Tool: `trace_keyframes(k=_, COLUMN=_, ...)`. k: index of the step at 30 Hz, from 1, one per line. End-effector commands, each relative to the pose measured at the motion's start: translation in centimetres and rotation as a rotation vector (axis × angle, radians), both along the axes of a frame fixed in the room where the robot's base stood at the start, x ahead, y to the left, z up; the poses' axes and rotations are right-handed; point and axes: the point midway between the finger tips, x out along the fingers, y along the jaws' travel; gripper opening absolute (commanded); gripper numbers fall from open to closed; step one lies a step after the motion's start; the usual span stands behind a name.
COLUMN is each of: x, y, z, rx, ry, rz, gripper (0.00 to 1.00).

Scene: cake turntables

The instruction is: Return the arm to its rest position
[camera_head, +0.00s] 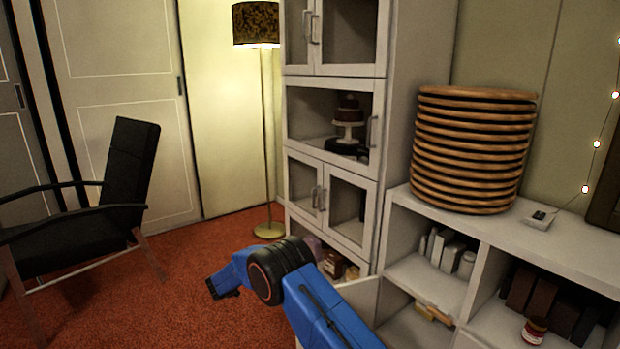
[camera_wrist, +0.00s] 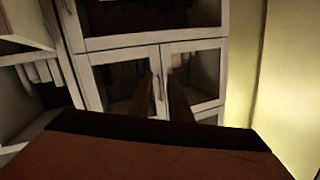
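My gripper (camera_head: 223,290) is at the end of my blue arm, low in the middle of the head view. It hangs over the red carpet (camera_head: 170,285), in front of the white cabinet (camera_head: 398,130). In the wrist view, my gripper (camera_wrist: 161,82) shows two dark fingers standing apart with nothing seen between them but the cabinet doors behind. A large brown surface fills the bottom of the wrist view; I cannot tell what it is.
A low white shelf (camera_head: 570,245) bears a striped round basket (camera_head: 472,150). A black chair (camera_head: 130,175) stands left and a floor lamp (camera_head: 265,140) behind. The carpet between is clear.

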Motion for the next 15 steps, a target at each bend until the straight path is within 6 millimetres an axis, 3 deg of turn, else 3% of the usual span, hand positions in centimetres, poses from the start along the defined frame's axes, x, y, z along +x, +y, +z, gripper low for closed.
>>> trace_keyframes(k=1, x=0.9, y=-0.7, z=2.3, rx=0.019, ry=-0.008, rz=0.028, gripper=0.18)
trace_keyframes(k=6, x=3.2, y=-2.2, z=8.7, rx=0.073, ry=-0.023, rz=0.137, gripper=0.18)
trace_keyframes(k=15, x=4.8, y=-5.6, z=19.2, rx=0.147, ry=-0.029, rz=0.324, gripper=0.18)
